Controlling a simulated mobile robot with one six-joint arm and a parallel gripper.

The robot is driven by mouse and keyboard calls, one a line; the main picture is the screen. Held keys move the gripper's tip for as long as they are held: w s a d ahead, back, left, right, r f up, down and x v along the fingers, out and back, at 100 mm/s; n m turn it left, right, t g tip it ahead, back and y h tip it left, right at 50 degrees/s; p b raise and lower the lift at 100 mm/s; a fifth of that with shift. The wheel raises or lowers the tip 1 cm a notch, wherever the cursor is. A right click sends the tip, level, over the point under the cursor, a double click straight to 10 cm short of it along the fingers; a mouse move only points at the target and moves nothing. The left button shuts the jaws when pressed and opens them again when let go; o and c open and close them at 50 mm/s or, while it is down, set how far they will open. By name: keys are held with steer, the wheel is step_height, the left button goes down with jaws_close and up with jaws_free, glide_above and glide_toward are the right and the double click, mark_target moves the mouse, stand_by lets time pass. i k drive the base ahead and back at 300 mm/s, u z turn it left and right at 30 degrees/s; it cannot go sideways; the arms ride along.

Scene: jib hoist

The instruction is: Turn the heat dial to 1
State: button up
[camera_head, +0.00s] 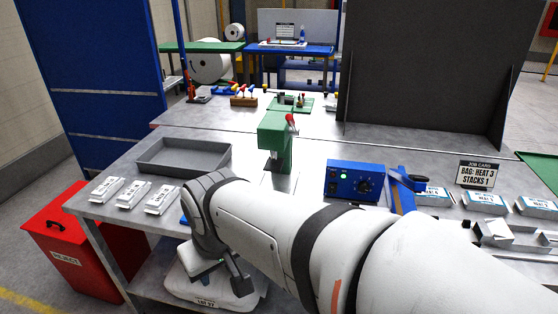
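A blue control box (356,181) stands on the grey bench right of centre. Its front has a round black dial (365,185) and a lit green lamp (343,176). The dial's pointer and numbers are too small to read. My white arm reaches from the lower right across the front of the bench. My gripper (238,284) is low, left of centre, in front of the bench edge and well away from the box. Only a dark part of it shows beside my wrist, so its opening is unclear.
A green press with a red knob (273,140) stands left of the box. A blue-handled tool (403,190) lies close to the box's right. A job card (477,174) reads heat 3, stacks 1. A grey tray (185,157), white packs (132,194) and a red bin (68,250) are left.

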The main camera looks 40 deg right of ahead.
mark_target(364, 187)
steer(key=u, duration=0.15)
steer(key=k, duration=1.7)
steer(key=z, duration=1.15)
steer(key=i, duration=1.5)
steer(key=z, duration=0.05)
